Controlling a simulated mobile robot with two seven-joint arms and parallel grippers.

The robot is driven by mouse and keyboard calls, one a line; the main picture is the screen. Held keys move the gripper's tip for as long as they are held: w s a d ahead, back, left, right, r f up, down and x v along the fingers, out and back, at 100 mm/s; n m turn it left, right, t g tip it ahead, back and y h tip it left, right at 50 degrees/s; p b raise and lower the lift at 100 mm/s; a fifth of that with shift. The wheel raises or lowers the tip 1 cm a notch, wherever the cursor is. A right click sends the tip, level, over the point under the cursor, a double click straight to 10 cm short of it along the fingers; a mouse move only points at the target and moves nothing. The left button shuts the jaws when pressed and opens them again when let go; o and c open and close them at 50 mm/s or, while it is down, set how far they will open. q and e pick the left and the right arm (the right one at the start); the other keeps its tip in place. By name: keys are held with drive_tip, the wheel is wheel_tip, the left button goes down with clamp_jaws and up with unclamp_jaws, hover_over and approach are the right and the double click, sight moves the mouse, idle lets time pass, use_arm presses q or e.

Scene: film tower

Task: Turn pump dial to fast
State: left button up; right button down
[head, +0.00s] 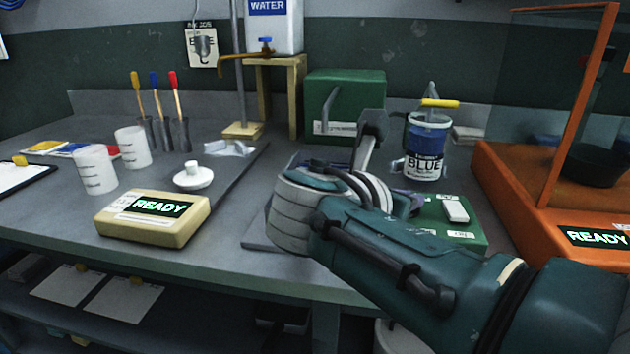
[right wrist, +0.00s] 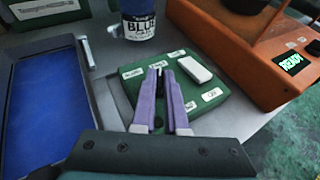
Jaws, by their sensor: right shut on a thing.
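The pump is a flat green box (right wrist: 222,112) with several small white labels and a white block (right wrist: 194,69) on its top. It also shows in the head view (head: 462,232), partly behind my right arm. The purple fingers of my right gripper (right wrist: 160,76) reach down over the pump's top and are shut on the small dark dial between their tips. The fingers hide most of the dial, so its pointing direction cannot be told, and the label words are too small to read surely. My left gripper is in neither view.
A jar marked BLUE (head: 427,150) stands behind the pump. An orange unit (head: 553,215) reading READY is at the right. A blue-surfaced tray (right wrist: 45,105) lies left of the pump. A cream READY box (head: 150,222) and beakers (head: 95,168) are farther left.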

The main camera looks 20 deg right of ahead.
idle(0.3)
drive_tip(key=c, duration=0.9)
unclamp_jaws()
drive_tip(key=shift+c, duration=0.2)
drive_tip(key=p+v, duration=0.2)
drive_tip(key=v, duration=0.8)
drive_tip(key=shift+w, duration=0.1)
